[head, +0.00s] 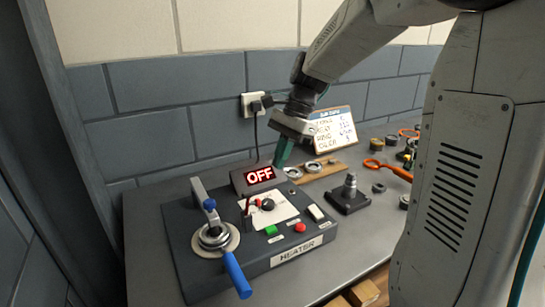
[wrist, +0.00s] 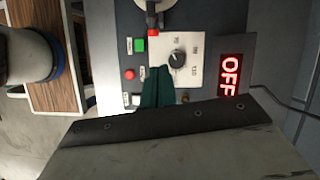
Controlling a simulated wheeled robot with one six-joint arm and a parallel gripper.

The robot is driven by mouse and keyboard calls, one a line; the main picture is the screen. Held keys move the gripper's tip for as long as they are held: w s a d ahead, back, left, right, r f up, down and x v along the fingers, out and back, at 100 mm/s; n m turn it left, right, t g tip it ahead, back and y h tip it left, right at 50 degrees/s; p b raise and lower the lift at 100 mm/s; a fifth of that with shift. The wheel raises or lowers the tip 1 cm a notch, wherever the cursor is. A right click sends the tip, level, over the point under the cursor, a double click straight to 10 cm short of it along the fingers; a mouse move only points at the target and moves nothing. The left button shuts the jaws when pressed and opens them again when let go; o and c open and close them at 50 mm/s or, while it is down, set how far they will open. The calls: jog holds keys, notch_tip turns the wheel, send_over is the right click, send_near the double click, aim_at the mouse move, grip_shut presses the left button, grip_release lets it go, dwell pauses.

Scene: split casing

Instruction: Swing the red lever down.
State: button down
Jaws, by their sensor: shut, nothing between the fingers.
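The red lever (head: 247,205) stands upright on the top of the grey heater box (head: 290,258), at the left edge of a white dial plate. It also shows at the top of the wrist view (wrist: 152,22), seen nearly end-on. My gripper (head: 281,162) is above the back right part of the box, right of the OFF display and apart from the lever. Its teal fingers are together with nothing between them. In the wrist view the fingers (wrist: 158,82) overlap the view of the panel near the black knob.
The box carries a lit OFF display (head: 260,175), black knob (head: 268,204), green button (head: 271,230), red button (head: 300,227), white switch (head: 315,212) and blue-handled clamp (head: 236,272). A black stand with a metal post (head: 349,190) is to the right. A sign (head: 332,130) leans behind.

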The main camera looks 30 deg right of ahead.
aim_at(251, 204)
jog(key=shift+s+a+f, duration=0.2)
jog(key=shift+a+f, duration=0.7)
jog(key=shift+a, duration=0.2)
jog(key=shift+s+a+f, duration=0.15)
jog(key=shift+a+f, duration=0.75)
jog(key=shift+a, duration=0.25)
jog(key=shift+s+a+f, duration=0.2)
jog(key=shift+a+f, duration=0.7)
jog(key=shift+a, duration=0.2)
